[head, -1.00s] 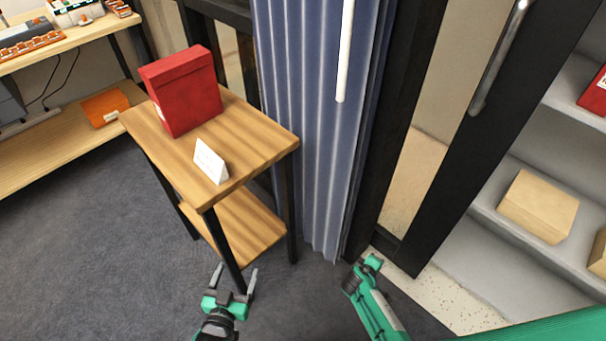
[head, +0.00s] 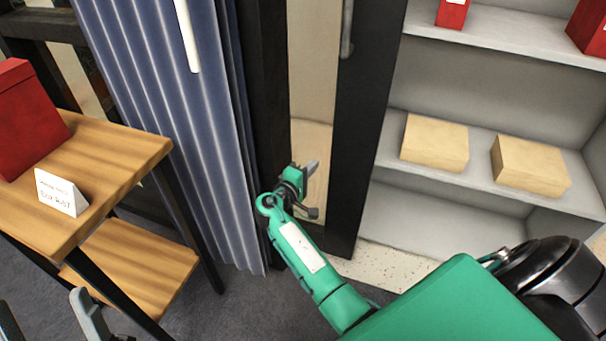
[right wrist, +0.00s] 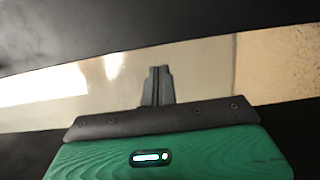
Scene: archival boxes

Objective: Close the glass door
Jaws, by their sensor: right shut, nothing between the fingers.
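The glass door (head: 315,75) has a tall pane in a dark frame, with a dark stile (head: 358,150) on the right bearing a grey vertical handle (head: 347,28). Shelves show openly to the right of that stile. My right gripper (head: 312,168) is shut and empty, in front of the lower pane, left of the stile. In the right wrist view its fingers (right wrist: 158,85) are together before the pale pane (right wrist: 200,65), with dark frame bands above and below; contact cannot be told. My left gripper (head: 50,312) is at the lower left, fingers apart, partly cut off.
A wooden side table (head: 120,140) with a red box (head: 25,120) and a white sign (head: 60,192) stands at left. A blue curtain (head: 165,110) hangs beside the door. Shelves (head: 480,185) hold tan boxes (head: 435,142) and red boxes. Speckled floor (head: 385,265) shows below.

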